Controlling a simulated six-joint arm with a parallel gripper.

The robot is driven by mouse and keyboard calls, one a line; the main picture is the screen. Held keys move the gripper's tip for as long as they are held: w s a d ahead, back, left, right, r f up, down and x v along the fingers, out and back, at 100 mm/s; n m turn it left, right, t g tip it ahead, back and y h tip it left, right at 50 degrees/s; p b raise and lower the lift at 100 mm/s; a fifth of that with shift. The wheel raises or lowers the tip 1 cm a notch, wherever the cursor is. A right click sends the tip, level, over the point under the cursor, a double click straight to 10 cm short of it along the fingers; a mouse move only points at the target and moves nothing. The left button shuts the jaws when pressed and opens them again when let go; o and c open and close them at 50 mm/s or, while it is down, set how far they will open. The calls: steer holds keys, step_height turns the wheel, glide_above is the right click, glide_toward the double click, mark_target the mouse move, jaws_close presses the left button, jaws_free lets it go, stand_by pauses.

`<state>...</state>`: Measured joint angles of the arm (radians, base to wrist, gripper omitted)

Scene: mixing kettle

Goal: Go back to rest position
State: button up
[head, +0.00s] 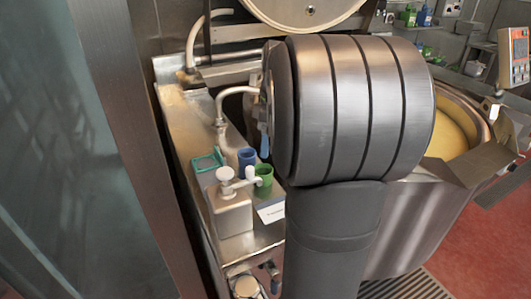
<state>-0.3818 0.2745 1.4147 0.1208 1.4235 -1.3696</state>
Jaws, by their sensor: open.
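My own arm fills the middle of the head view, with a large dark grey rounded link above a narrower one. My gripper is not in view; the arm's far end is hidden behind these links. The mixing kettle (425,240) stands behind and to the right of my arm. It is open at the top right and holds a yellow content (450,140). Its round metal lid (300,8) is raised at the top of the view. My arm covers the kettle's left part.
A steel ledge (188,122) left of my arm carries a white pump bottle (232,208), a blue cup (246,157), a green cup (263,178) and a teal holder (206,162). A curved tap (222,105) rises behind them. A metal wall panel (110,120) bounds the left. Red floor (465,250) shows at right.

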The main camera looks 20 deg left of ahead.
mark_target(263, 164)
steer(key=shift+r, duration=0.55)
steer(key=f, duration=0.4)
steer(key=a+f, duration=0.1)
steer(key=f, duration=0.7)
steer(key=shift+s+a+f, duration=0.15)
steer(key=shift+f, duration=0.1)
step_height(263, 164, up, 3)
steer(key=shift+f, duration=0.2)
steer(key=shift+r, duration=0.7)
steer(key=shift+f, duration=0.1)
